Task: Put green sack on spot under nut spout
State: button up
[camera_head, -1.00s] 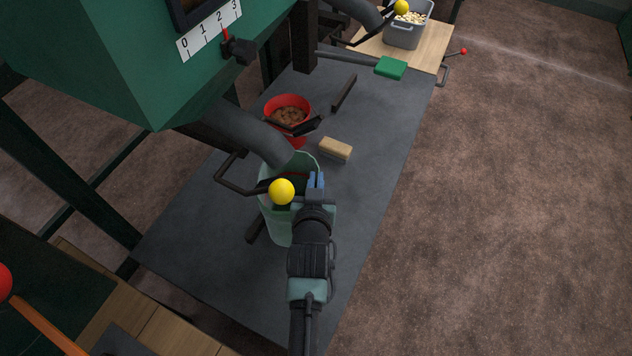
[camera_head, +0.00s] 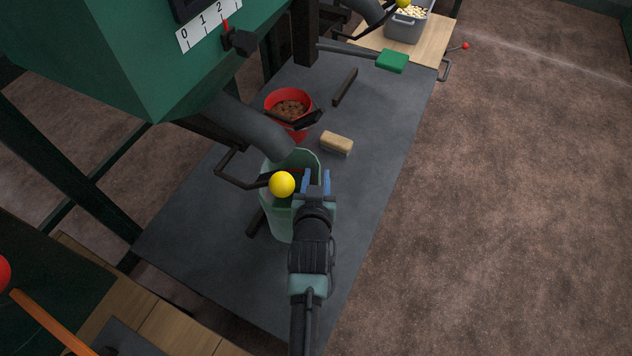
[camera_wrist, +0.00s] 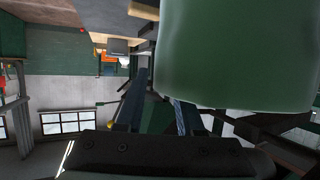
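The pale green sack (camera_head: 280,222) stands upright on the dark table, open at the top, below the end of a grey spout (camera_head: 250,130). The spout and a yellow-knobbed lever (camera_head: 282,185) hide part of its mouth. My gripper (camera_head: 316,183) is at the sack's right side, near its rim, with its two blue fingers apart. In the wrist view the sack (camera_wrist: 235,55) fills the upper right, and the open fingers (camera_wrist: 162,105) show below and left of it. No sack cloth is clearly seen between them.
A red bucket (camera_head: 271,99) with brown contents and a tan block (camera_head: 336,143) stand behind the sack. Dark bars (camera_head: 345,87) lie on the table (camera_head: 385,130). A second spout and a grey bin (camera_head: 405,30) of pale pieces are at the back.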

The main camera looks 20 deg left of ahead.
jog(key=p+v, duration=0.1)
jog(key=v, duration=1.1)
jog(key=shift+r, duration=0.15)
jog(key=shift+s, duration=0.1)
